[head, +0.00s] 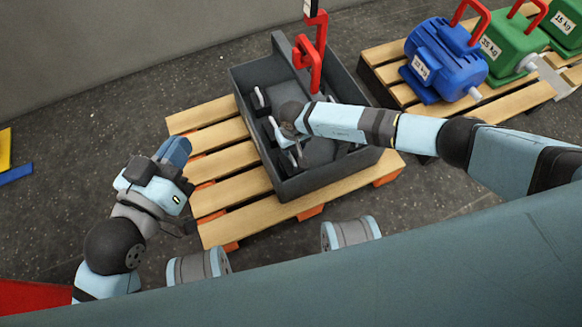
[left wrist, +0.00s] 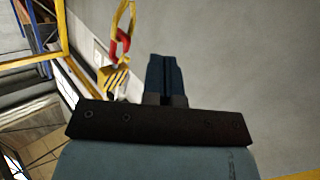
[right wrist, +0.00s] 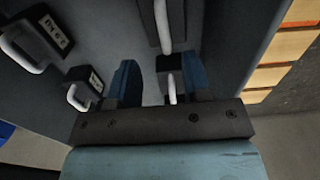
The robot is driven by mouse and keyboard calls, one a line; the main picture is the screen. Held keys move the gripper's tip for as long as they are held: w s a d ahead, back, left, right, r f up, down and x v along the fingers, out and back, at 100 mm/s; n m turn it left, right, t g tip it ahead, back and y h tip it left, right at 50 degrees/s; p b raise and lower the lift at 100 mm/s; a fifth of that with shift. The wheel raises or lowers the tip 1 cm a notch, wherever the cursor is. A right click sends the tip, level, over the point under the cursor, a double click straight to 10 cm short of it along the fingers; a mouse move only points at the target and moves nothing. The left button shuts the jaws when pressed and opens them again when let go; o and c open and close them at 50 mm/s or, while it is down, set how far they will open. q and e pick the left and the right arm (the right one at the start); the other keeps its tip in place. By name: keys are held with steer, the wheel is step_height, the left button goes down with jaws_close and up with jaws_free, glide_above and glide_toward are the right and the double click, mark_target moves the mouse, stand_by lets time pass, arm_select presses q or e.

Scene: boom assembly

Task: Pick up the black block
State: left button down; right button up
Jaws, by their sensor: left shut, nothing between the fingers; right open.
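Several black blocks with pale handles sit inside the dark grey crate (head: 325,185); one block (head: 260,102) shows near its left wall. My right gripper (head: 290,158) is down inside the crate, partly hidden by its own wrist. In the right wrist view its blue fingers (right wrist: 160,78) are apart. A white handle (right wrist: 172,90) of a black block (right wrist: 168,63) shows between them, nearer the right finger; whether they touch is unclear. Two labelled black blocks stand to the left. My left gripper (head: 175,152) is shut and empty, left of the crate; its closed fingers also show in the left wrist view (left wrist: 164,75).
The crate stands on a wooden pallet (head: 222,137). A red hook (head: 312,65) hangs over the crate's back part. A second pallet (head: 405,92) at the right carries a blue motor-shaped weight (head: 445,60) and green weights (head: 510,48).

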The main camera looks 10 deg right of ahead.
mark_target(291, 157)
steer(key=shift+a+f+b, duration=0.1)
steer(key=shift+f+b, duration=0.25)
steer(key=shift+f, duration=0.55)
steer(key=f+b, duration=0.1)
steer(key=f, duration=0.1)
steer(key=f+b, duration=0.1)
steer(key=f, duration=0.1)
steer(key=shift+a, duration=0.2)
steer(key=shift+f, duration=0.25)
steer(key=c, duration=0.8)
arm_select(q)
steer(key=shift+w+a+f+m+t+h, duration=0.1)
steer(key=shift+w+a+m+t+h, duration=0.3)
steer(key=shift+w+m, duration=0.5)
arm_select(e)
jaws_close()
arm_select(q)
steer(key=shift+s+f, duration=0.1)
steer(key=shift+s, duration=0.1)
steer(key=shift+w+a+r, duration=0.1)
steer(key=shift+w+r, duration=0.15)
steer(key=shift+r, duration=0.05)
steer(key=shift+s+f, duration=0.1)
steer(key=shift+f, duration=0.05)
